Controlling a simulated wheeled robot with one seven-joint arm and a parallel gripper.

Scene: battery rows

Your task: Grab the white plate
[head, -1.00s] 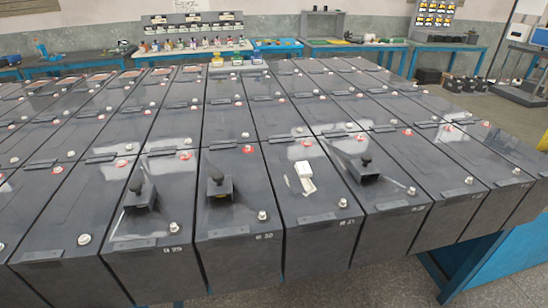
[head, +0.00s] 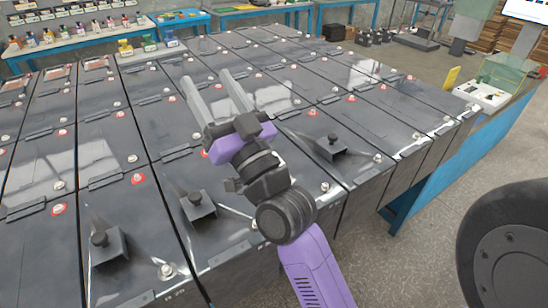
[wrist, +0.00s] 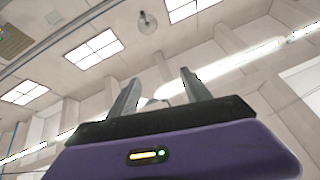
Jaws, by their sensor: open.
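The white plate does not show now. In the earlier head view it lay on a front-row battery between two black knobbed brackets. That area is now behind my arm in the head view. My gripper (head: 208,84) is raised in front of the batteries, its two grey fingers apart and pointing away from me. In the wrist view my gripper (wrist: 158,84) is open, nothing is between the fingers, and they point toward the ceiling.
Rows of dark batteries (head: 108,160) fill the blue-framed table. Knobbed brackets (head: 107,245), (head: 198,205) and (head: 331,148) stick up from the front row. A white device (head: 483,95) stands at the right.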

